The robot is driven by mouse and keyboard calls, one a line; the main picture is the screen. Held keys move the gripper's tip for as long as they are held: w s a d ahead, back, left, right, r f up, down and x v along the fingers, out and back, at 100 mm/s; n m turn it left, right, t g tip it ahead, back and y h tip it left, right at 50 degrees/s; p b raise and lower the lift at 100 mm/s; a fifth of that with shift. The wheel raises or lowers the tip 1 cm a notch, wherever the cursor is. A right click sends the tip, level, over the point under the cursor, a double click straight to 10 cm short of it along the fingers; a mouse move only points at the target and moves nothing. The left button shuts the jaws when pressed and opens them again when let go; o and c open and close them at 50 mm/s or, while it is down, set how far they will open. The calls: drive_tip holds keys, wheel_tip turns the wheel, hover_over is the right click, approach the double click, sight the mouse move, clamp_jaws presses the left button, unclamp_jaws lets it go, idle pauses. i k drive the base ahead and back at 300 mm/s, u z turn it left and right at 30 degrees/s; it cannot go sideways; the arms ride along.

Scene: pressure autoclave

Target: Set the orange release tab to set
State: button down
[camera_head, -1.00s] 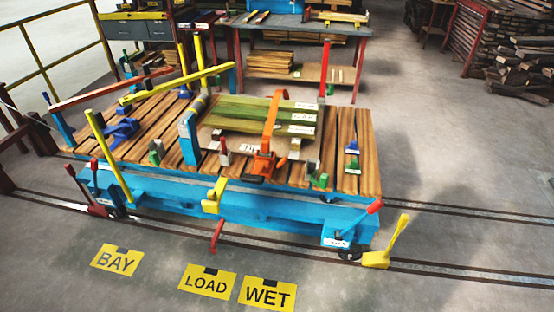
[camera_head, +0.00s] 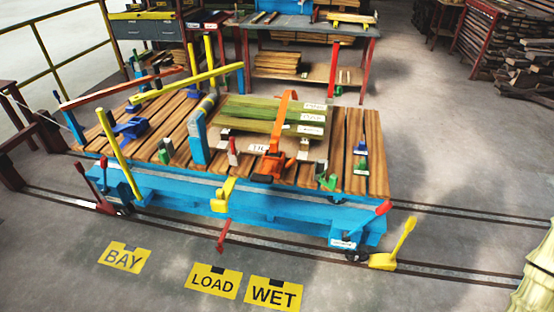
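An orange strap (camera_head: 281,125) runs over a stack of green boards (camera_head: 255,108) on a blue, slatted cart (camera_head: 290,204). At its near end sits an orange ratchet-like buckle (camera_head: 271,165), close to the cart's front edge. A small orange-red piece (camera_head: 290,163) shows at the buckle's right side. I cannot tell for sure which part is the release tab, or its setting, at this size. My gripper is not in view.
The cart stands on floor rails, with yellow BAY (camera_head: 124,257), LOAD (camera_head: 214,281) and WET (camera_head: 273,294) signs in front. A yellow lever (camera_head: 403,237) stands by its right wheel. A pale ribbed thing (camera_head: 535,275) is at the right edge. Front floor is mostly clear.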

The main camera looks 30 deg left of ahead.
sight(293, 160)
drive_tip(key=u, duration=1.25)
drive_tip(key=i, duration=0.45)
